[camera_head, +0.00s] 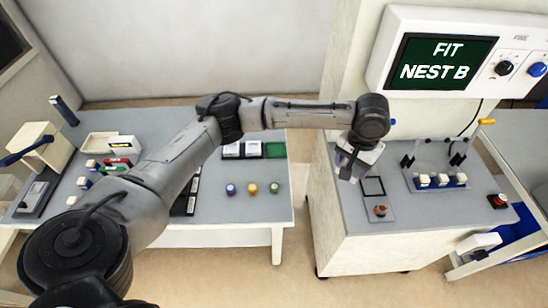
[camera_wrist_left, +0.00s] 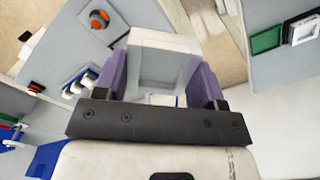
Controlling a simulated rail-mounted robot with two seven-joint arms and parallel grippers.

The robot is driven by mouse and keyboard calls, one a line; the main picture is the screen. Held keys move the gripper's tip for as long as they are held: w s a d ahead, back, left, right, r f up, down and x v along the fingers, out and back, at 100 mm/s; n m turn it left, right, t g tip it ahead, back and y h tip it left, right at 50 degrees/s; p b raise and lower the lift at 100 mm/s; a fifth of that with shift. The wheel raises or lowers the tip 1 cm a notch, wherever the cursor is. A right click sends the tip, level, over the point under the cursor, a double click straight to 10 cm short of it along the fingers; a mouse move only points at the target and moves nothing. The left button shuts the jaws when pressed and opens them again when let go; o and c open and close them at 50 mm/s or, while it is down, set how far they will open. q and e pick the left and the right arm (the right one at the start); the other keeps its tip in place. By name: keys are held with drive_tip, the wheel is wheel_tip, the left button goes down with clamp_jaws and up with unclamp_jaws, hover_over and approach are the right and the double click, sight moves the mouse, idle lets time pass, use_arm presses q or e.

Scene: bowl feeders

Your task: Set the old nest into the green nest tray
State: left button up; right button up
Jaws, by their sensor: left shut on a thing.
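My left gripper (camera_head: 346,172) hangs over the left part of the right-hand workstation, near an empty dark square frame (camera_head: 373,186). In the left wrist view its purple fingers (camera_wrist_left: 160,85) are shut on a pale, box-like piece, which I take to be the old nest (camera_wrist_left: 163,45). The arm mostly hides this piece in the head view. The green nest tray (camera_head: 273,150) lies at the back right of the left table, well left of the gripper, and looks empty. It also shows at the upper right of the wrist view (camera_wrist_left: 266,40). My right gripper is not in view.
Two pale trays (camera_head: 241,149) lie left of the green tray. Several coloured round pieces (camera_head: 252,188) stand in front. The workstation holds an orange knob (camera_head: 380,211), a fixture with white-and-blue blocks (camera_head: 440,181) and a red button (camera_head: 497,201). A gap separates the tables. A screen reads "FIT NEST B" (camera_head: 440,62).

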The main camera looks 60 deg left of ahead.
use_arm(q)
drive_tip(key=w+a+f+b, duration=0.1)
drive_tip(key=w+a+f, duration=0.15)
drive_tip(key=a, duration=0.45)
drive_tip(key=w+a+f, duration=0.2)
drive_tip(key=a+f, duration=0.1)
drive_tip(key=a, duration=0.3)
drive_tip(key=w+a+f+b, duration=0.1)
drive_tip(key=w+a+f, duration=0.15)
drive_tip(key=a, duration=0.45)
drive_tip(key=m+b, duration=0.3)
drive_tip(key=m, duration=0.6)
hover_over(275, 150)
wheel_tip(275, 150, down, 9)
drive_tip(key=shift+d+r, duration=0.1)
drive_tip(key=shift+r, duration=0.1)
drive_tip(key=shift+f+b, duration=0.8)
drive_tip(key=shift+f, duration=1.2)
drive_tip(key=shift+f, duration=0.1)
drive_tip(key=o, duration=1)
